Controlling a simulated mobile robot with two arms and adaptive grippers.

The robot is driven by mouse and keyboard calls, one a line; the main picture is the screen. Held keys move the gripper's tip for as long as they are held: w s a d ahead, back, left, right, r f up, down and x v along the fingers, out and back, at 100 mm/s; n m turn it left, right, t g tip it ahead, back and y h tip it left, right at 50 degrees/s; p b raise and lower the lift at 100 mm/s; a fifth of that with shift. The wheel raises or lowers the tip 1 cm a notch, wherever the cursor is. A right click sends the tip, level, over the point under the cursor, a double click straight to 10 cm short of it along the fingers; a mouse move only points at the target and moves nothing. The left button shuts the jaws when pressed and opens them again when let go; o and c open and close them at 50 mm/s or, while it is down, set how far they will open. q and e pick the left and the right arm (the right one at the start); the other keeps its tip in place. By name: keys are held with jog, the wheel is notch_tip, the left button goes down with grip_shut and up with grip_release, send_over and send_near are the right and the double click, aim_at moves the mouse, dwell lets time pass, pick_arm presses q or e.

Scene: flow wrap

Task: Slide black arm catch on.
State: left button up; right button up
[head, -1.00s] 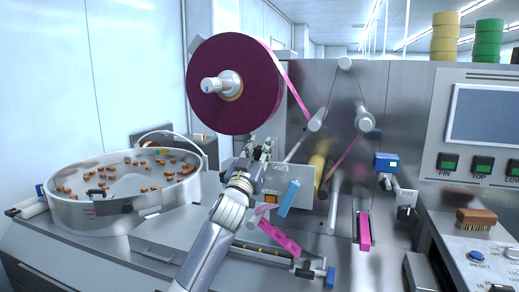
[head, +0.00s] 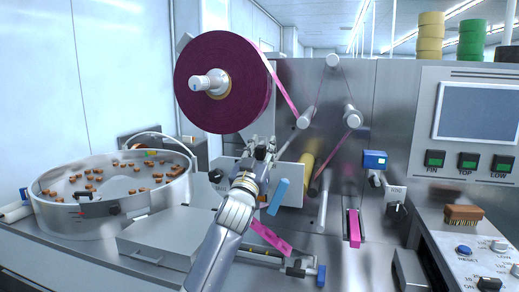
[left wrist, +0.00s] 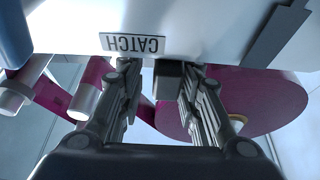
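The black catch (left wrist: 168,78) is a small dark block at the edge of a white panel (left wrist: 200,20) in the left wrist view, near the upside-down label CATCH (left wrist: 132,43). My left gripper (left wrist: 155,72) has its two fingers apart, one on each side of the block. The block is close to the right finger, with a gap to the left finger; contact is unclear. In the head view my left gripper (head: 262,147) is at the panel's top edge, below the film reel, and the catch cannot be made out there. My right gripper is not in view.
The dark red film reel (head: 222,112) is just above my left gripper. Rollers (head: 305,118) and pink film stand to the right. A blue-handled lever (head: 279,196) is beside my wrist. A steel bowl (head: 70,220) with brown pieces is at left, a control panel (head: 475,215) at right.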

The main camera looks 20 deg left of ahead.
pick_arm(q)
jog(key=shift+d, duration=0.1)
jog(key=shift+s, duration=0.15)
jog(key=v, duration=1.1)
jog(key=shift+s+f, duration=0.2)
jog(key=shift+s, duration=0.1)
